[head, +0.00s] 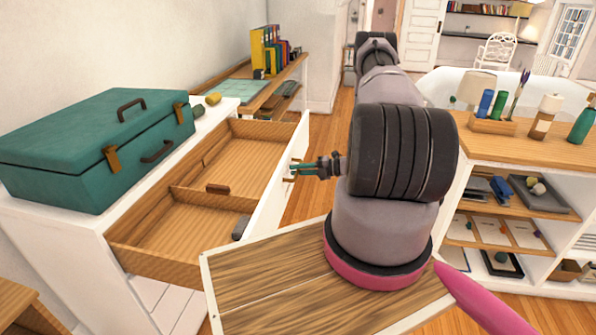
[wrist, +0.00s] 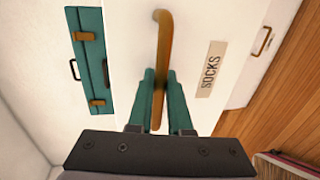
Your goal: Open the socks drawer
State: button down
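The socks drawer (head: 270,185) is pulled well out of the white dresser (head: 60,225), with its wooden inside showing. A small brown block (head: 217,188) and a dark grey item (head: 240,227) lie in it. The label SOCKS (wrist: 211,69) is on the white drawer front in the wrist view. My gripper (head: 303,168) is at the outer face of the drawer front. Its teal fingers (wrist: 161,82) lie on both sides of the brass handle (wrist: 163,30), closed around it.
A teal suitcase (head: 60,150) stands on top of the dresser. A wooden-topped surface with white edging (head: 290,275) is in front, close to the drawer. A shelf unit (head: 545,145) with bottles stands on the right. Wooden floor shows beyond the drawer.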

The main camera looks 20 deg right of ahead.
jog(key=c, duration=0.8)
grip_release()
jog(key=shift+c, duration=0.2)
jog(key=v, duration=1)
jog(key=shift+s+d, duration=0.15)
jog(key=shift+d, duration=0.25)
